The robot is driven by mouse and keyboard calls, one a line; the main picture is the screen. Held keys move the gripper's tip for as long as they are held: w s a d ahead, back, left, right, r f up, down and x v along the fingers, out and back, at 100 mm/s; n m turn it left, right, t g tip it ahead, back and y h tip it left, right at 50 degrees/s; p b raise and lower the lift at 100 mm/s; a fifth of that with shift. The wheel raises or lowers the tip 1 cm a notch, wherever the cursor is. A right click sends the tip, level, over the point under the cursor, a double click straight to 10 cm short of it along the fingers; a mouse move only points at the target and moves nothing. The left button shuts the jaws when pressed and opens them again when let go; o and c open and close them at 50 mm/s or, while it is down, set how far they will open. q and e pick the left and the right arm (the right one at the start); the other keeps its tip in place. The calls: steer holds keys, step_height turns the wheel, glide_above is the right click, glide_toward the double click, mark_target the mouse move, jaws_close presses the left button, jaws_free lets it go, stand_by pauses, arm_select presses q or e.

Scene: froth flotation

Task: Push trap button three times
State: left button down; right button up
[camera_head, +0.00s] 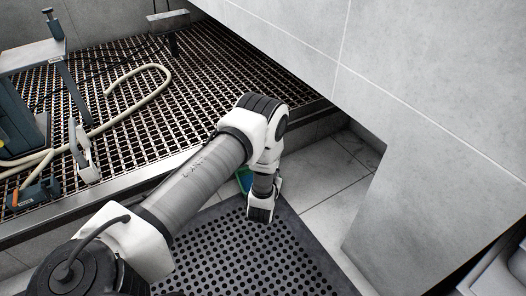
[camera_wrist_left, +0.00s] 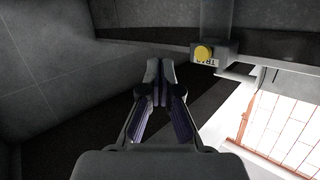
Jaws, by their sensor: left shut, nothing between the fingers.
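The yellow round button (camera_wrist_left: 204,53) sits on a small grey box (camera_wrist_left: 224,48) in the left wrist view, up and to the right of the fingertips. A white label with dark letters, partly readable as "TR", is beside the button. My left gripper (camera_wrist_left: 158,68) is shut and empty, with its fingertips apart from the button in the picture. In the head view my left arm reaches in from the lower left and bends down over a dark perforated mat; its fingers are hidden there, and so is the button. My right gripper is in neither view.
The dark perforated mat (camera_head: 235,265) lies on the tiled floor. A raised grating (camera_head: 190,65) holds a pale hose (camera_head: 150,70) and other equipment at left. A large grey tiled block (camera_head: 430,110) fills the right. A bright window (camera_wrist_left: 275,125) shows lower right in the wrist view.

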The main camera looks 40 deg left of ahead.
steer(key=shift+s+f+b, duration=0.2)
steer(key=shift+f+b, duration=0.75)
arm_select(q)
steer(key=d+n, duration=0.1)
steer(key=n, duration=0.7)
steer(key=d+n, duration=0.1)
steer(key=n, duration=0.8)
steer(key=s+d+n, duration=0.1)
steer(key=n, duration=0.7)
steer(key=shift+d+n, duration=0.35)
steer(key=shift+n, duration=0.05)
steer(key=shift+a, duration=0.1)
